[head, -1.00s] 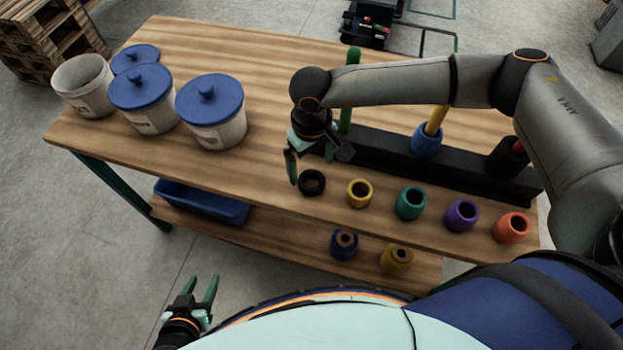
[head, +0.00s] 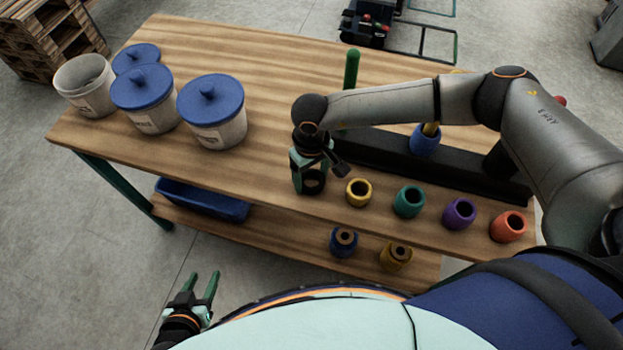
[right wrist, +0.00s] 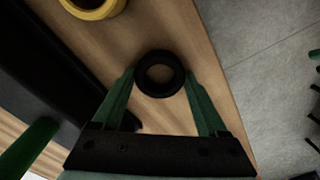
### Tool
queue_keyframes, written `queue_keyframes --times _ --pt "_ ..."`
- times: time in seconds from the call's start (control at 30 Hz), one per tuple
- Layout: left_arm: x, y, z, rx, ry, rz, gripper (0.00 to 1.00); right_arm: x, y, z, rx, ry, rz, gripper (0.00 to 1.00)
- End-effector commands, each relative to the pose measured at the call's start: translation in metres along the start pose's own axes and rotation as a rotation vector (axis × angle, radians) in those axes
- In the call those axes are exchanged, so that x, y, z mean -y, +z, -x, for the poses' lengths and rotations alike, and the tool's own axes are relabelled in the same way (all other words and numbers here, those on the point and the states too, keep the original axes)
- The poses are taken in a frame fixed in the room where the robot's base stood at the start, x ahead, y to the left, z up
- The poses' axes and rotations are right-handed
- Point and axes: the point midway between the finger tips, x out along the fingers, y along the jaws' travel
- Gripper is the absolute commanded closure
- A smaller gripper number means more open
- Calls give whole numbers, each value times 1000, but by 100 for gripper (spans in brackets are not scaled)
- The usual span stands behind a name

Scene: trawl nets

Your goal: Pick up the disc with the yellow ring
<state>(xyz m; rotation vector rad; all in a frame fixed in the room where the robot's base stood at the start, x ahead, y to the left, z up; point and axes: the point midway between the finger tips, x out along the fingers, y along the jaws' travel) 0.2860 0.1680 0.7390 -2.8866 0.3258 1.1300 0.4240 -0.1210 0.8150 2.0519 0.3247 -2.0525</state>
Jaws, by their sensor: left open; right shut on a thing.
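A short yellow piece with a round dark hole (head: 358,192) stands on the table top; part of it shows in the right wrist view (right wrist: 95,5). I cannot tell whether it is the disc with the yellow ring. To its left is a black ring (head: 314,184). My right gripper (right wrist: 160,78) is shut on this black ring, one green finger on each side; it also shows in the right wrist view (right wrist: 159,54). The yellow piece is apart from the fingers. My left gripper (head: 203,282) is open and empty, low in front of the table.
Green (head: 408,201), purple (head: 459,213) and orange (head: 508,226) pieces continue the row. Behind is a black rack (head: 375,160) with upright pegs, one green (head: 351,80). White buckets with blue lids (head: 213,112) stand at left. A blue (head: 343,241) and a dark yellow piece (head: 396,256) sit on the lower shelf.

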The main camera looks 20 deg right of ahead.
Motion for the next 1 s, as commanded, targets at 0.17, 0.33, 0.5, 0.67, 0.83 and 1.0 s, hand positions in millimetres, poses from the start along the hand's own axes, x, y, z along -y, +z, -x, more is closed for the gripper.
queue_keyframes --times 0.17,0.33,0.5,0.67,0.83,1.0 --pt "0 0 0 0 0 0 50 0 0 0 0 0 0 61" --pt "0 0 0 0 0 0 50 0 0 0 0 0 0 79" --pt "0 0 0 1 0 0 50 0 0 0 -1 0 0 79" --pt "0 0 0 1 0 0 50 0 -1 4 -1 0 0 79" --pt "0 1 -1 1 0 0 50 0 -2 22 -4 -1 0 79" --pt "0 5 -4 1 0 0 50 18 1 50 -5 -2 7 79"
